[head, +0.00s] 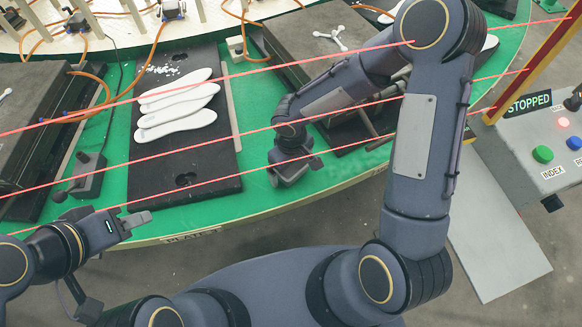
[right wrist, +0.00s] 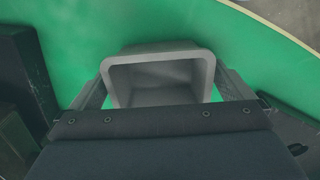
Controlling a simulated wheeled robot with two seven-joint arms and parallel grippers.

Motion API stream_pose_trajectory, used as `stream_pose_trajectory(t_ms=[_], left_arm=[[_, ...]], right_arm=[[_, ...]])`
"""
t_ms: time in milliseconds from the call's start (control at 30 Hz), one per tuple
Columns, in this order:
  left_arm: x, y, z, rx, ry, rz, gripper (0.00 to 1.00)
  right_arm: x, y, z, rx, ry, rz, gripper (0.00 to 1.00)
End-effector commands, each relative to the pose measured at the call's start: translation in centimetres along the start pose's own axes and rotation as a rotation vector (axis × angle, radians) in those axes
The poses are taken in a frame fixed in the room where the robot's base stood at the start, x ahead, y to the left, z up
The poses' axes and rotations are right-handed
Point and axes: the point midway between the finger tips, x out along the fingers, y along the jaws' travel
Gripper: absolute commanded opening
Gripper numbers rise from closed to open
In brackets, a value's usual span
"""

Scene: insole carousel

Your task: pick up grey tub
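The grey tub (right wrist: 160,50) shows in the right wrist view, its open mouth facing the camera and green surface behind it. The fingers of my right gripper (right wrist: 160,85) lie along its left and right sides, close to the walls. I cannot tell whether they press on it. In the head view my right gripper (head: 290,170) points down over the green table near its front edge, and the tub is hard to tell apart from it. My left gripper (head: 136,222) is at the table's front edge on the left, away from the tub; its finger gap is unclear.
White insoles (head: 178,105) lie stacked on a black board (head: 185,165) on the green table (head: 255,205). Dark blocks (head: 30,110) stand at the left. A control box (head: 540,140) marked STOPPED is at the right. Red beams cross the view in front of the table.

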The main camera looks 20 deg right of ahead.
Motion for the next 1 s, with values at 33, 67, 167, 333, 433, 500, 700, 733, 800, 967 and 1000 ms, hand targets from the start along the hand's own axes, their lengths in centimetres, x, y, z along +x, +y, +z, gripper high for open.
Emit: stream_pose_trajectory(t_ms=[33, 67, 167, 333, 433, 500, 700, 733, 800, 967, 1000], left_arm=[[0.0, 0.0, 0.0, 0.000, 0.000, 0.000, 0.36], [0.0, 0.0, 0.0, 0.000, 0.000, 0.000, 0.36], [0.0, 0.0, 0.0, 0.000, 0.000, 0.000, 0.36], [0.0, 0.0, 0.0, 0.000, 0.000, 0.000, 0.36], [0.0, 0.0, 0.0, 0.000, 0.000, 0.000, 0.36], [0.0, 0.0, 0.0, 0.000, 0.000, 0.000, 0.36], [-0.1, 0.0, 0.0, 0.000, 0.000, 0.000, 0.36], [-0.1, 0.0, 0.0, 0.000, 0.000, 0.000, 0.36], [-0.2, 0.1, -0.1, 0.000, 0.000, 0.000, 0.36], [-0.1, 0.1, -0.1, 0.000, 0.000, 0.000, 0.36], [-0.1, 0.0, -0.1, 0.000, 0.000, 0.000, 0.36]], right_arm=[[0.0, 0.0, 0.0, 0.000, 0.000, 0.000, 0.95], [0.0, 0.0, 0.0, 0.000, 0.000, 0.000, 0.91], [0.0, 0.0, 0.0, 0.000, 0.000, 0.000, 0.78], [0.0, 0.0, 0.0, 0.000, 0.000, 0.000, 0.56], [-0.1, 0.0, 0.0, 0.000, 0.000, 0.000, 0.54], [-0.1, 0.0, 0.0, 0.000, 0.000, 0.000, 0.54], [-0.6, 0.0, -0.1, 0.002, 0.002, 0.001, 0.54], [-0.8, 0.0, -0.1, 0.003, 0.002, 0.001, 0.54], [-1.6, 0.1, -0.1, 0.002, 0.002, 0.003, 0.54], [-4.3, -0.8, -0.7, -0.004, 0.006, 0.004, 0.54], [-5.2, -1.5, -1.0, -0.005, 0.007, 0.003, 0.54]])
